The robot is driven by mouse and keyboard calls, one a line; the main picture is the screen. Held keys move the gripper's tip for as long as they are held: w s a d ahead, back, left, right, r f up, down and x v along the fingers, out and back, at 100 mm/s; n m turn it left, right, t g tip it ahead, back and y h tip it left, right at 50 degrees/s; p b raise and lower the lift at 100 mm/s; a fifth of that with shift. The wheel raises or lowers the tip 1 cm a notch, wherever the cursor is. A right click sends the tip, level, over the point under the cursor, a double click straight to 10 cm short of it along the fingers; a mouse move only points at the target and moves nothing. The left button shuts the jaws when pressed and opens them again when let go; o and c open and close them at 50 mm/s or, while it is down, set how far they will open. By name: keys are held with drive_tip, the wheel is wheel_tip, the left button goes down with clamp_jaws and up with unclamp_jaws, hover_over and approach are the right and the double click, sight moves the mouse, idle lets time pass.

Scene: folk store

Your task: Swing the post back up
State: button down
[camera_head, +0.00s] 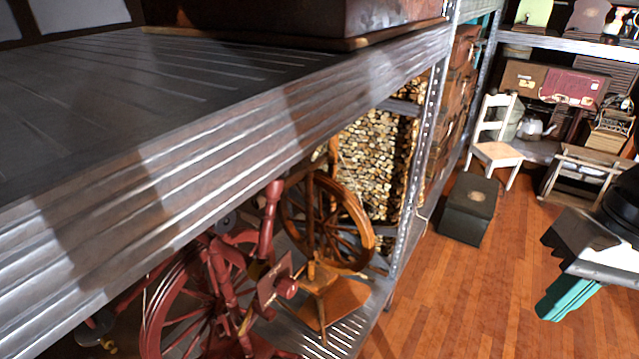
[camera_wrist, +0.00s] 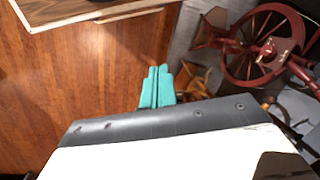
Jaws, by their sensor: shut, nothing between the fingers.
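Two spinning wheels stand on the lower metal shelf in the head view. The nearer one is a dark red spinning wheel (camera_head: 185,310) with a red turned post (camera_head: 269,220) that leans slightly. The other is an orange-brown spinning wheel (camera_head: 355,228) with an upright brown post (camera_head: 311,215). I cannot tell which post the task means. My gripper (camera_head: 550,308) has teal fingers and is at the right, over the floor and well away from both. In the wrist view my gripper (camera_wrist: 159,70) is shut and empty. The red wheel (camera_wrist: 265,45) shows at upper right there.
A metal upper shelf (camera_head: 150,170) overhangs the spinning wheels, and a perforated upright (camera_head: 410,190) stands at its right end. Chopped wood (camera_head: 375,150) is behind. A black box (camera_head: 468,208) and a white chair (camera_head: 495,150) stand farther back. The wooden floor (camera_head: 450,310) is clear between.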

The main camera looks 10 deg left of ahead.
drive_tip(key=w+a+f+m+g+y, duration=0.1)
drive_tip(key=w+a+f+y, duration=0.2)
drive_tip(key=w+a+y, duration=0.7)
drive_tip(key=w+a+f+m+g+y, duration=0.2)
drive_tip(key=w+a+y, duration=0.5)
drive_tip(key=w+a, duration=0.5)
approach(275, 195)
drive_tip(key=w+a+f, duration=0.1)
drive_tip(key=w+a, duration=0.3)
drive_tip(key=w, duration=0.1)
drive_tip(key=shift+t+y, duration=0.4)
drive_tip(key=s+a, duration=0.1)
drive_tip(key=s+a+r, duration=0.1)
drive_tip(key=s, duration=0.1)
drive_tip(key=shift+s+a+r, duration=0.15)
drive_tip(key=shift+a+r, duration=0.1)
drive_tip(key=shift+a, duration=0.05)
drive_tip(key=s+r+n, duration=0.1)
drive_tip(key=s+a+n+h, duration=0.1)
drive_tip(key=s, duration=0.1)
drive_tip(key=s+a+r+n+h, duration=0.1)
drive_tip(key=n, duration=0.1)
drive_tip(key=shift+s+r, duration=0.25)
drive_tip(key=shift+r, duration=0.05)
drive_tip(key=shift+s+a+n+h, duration=0.15)
drive_tip(key=shift+s+n+h, duration=0.25)
drive_tip(key=shift+s, duration=0.2)
